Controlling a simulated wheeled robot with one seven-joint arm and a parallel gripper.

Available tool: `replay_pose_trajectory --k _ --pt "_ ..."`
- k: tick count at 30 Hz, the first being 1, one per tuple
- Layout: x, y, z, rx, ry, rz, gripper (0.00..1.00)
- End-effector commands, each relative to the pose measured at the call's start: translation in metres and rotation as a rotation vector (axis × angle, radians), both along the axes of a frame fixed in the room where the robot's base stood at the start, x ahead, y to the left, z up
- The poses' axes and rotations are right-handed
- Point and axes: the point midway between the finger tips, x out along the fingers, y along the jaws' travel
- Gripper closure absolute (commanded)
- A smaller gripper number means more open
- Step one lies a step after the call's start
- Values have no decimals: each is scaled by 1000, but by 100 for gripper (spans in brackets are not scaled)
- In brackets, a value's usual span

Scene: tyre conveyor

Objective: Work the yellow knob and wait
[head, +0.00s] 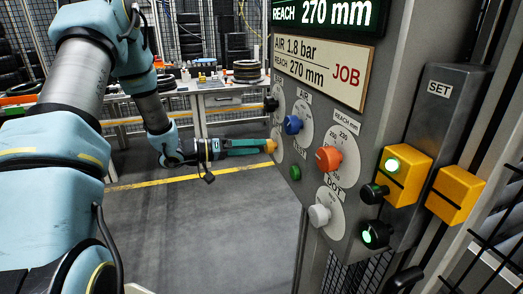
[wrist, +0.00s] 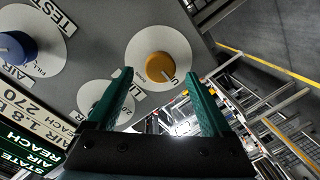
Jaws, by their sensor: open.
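The yellow knob (head: 270,146) sticks out at the left edge of the grey control panel. My gripper (head: 261,147) reaches it from the left, with its green fingers level with the knob. In the wrist view the yellow knob (wrist: 160,66) sits on a round white dial, just ahead of and between the fingertips of my gripper (wrist: 152,74). The fingers are open, with a gap on both sides of the knob in that view. I cannot tell whether either finger touches it. The dial lettering is partly hidden by the fingers.
The panel also carries a blue knob (head: 292,124), an orange knob (head: 328,159), a white knob (head: 319,215), a black knob (head: 271,104) and a green button (head: 295,172). The display (head: 325,14) reads REACH 270 mm; the job card (head: 320,68) shows AIR 1.8 bar. A green lamp (head: 393,165) glows.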

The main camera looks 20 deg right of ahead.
Motion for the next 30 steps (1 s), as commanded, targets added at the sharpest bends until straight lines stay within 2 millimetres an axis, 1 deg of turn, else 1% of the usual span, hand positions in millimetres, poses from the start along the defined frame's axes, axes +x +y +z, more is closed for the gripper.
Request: replay_pose_trajectory --k 1,6,9,12,17,26,29,30 --pt "3 12 -2 0 -3 3 16" --pt "7 45 1 0 -2 3 16" --pt "8 60 3 0 -2 1 16" --pt "9 70 5 0 -2 1 16" --pt "9 76 6 1 0 -1 16" --pt "11 77 7 5 -6 6 16" --pt "22 78 7 45 -54 71 16" --pt "32 79 7 79 -89 121 16"
